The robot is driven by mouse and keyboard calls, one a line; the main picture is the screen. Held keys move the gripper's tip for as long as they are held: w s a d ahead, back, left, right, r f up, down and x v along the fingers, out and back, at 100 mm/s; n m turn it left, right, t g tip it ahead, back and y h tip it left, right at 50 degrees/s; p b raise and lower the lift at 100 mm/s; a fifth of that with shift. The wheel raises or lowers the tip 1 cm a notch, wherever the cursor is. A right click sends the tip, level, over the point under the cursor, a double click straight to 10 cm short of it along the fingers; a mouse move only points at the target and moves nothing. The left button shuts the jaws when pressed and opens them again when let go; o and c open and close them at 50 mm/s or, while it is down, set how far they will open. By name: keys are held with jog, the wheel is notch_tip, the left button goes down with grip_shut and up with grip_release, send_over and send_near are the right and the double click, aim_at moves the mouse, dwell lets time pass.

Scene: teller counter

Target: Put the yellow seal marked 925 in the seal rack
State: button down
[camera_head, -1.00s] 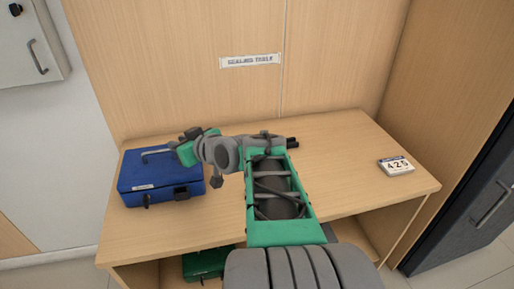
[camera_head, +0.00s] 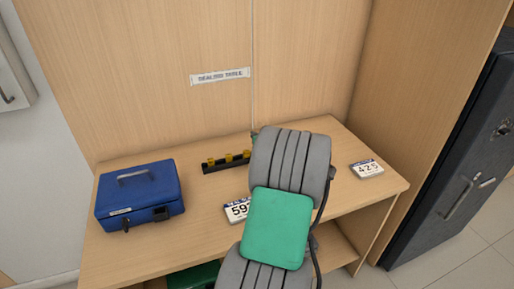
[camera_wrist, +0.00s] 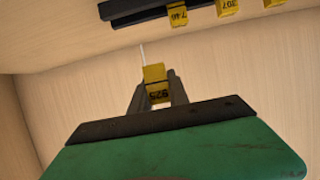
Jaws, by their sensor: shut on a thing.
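The yellow seal marked 925 (camera_wrist: 155,74) is between the fingers of my gripper (camera_wrist: 156,90) in the wrist view. The gripper is shut on it, and a thin pale strand rises from the seal. The dark seal rack (camera_wrist: 130,13) crosses the top of the wrist view, apart from the held seal. Yellow seals, two marked 746 (camera_wrist: 179,16) and 707 (camera_wrist: 227,8), show along it. In the head view the rack (camera_head: 216,168) lies at the back of the counter. My arm hides the gripper and held seal there.
A blue cash box (camera_head: 140,197) stands on the counter's left. A plate marked 425 (camera_head: 366,168) lies at the right. Another plate (camera_head: 237,210), starting 59, is partly behind my arm. Bare counter (camera_head: 205,205) shows between box and plate.

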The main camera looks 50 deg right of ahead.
jog(key=w+d+f, duration=0.1)
jog(key=f, duration=0.1)
jog(key=w+d+f, duration=0.1)
jog(key=d+f, duration=0.2)
jog(key=shift+w+d+f, duration=0.2)
jog(key=shift+w+f, duration=0.2)
notch_tip(320, 180, down, 3)
jog(key=shift+d+r, duration=0.1)
jog(key=shift+d, duration=0.05)
jog(key=shift+f, duration=0.55)
jog(key=c, duration=1.5)
grip_release()
jog(key=shift+f, duration=0.1)
jog(key=shift+o, duration=1.2)
jog(key=shift+r, duration=0.25)
